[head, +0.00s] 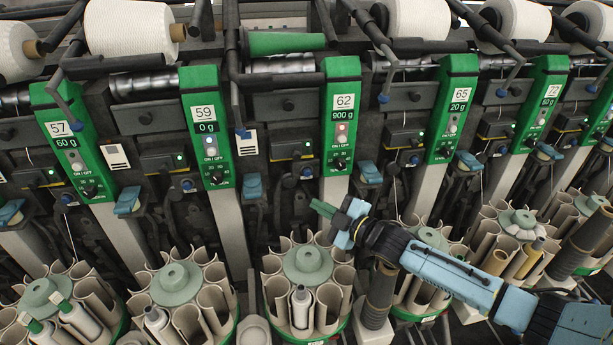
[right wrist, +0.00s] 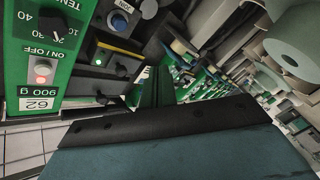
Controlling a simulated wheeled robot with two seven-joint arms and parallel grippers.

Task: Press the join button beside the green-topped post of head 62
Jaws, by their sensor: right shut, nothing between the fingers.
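The green-topped post of head 62 (head: 342,110) stands upright right of centre in the head view. Its label reads 62, its display 900 g, and a reddish light glows above ON / OFF. A small round blue button (head: 307,172) is low on the dark unit just left of the post. In the right wrist view the post (right wrist: 40,60) appears upside down, with the blue button (right wrist: 120,22) beside it. My right gripper (head: 319,206) is shut and empty, below the button and apart from it. Its dark green fingers (right wrist: 157,88) show in the wrist view. My left gripper is out of view.
A round magazine (head: 307,265) of cream tubes stands below the gripper. A dark box with a green light (head: 291,148) sits above the button. Neighbouring posts 59 (head: 207,130) and 65 (head: 455,105) flank head 62. A green bobbin (head: 285,43) lies above.

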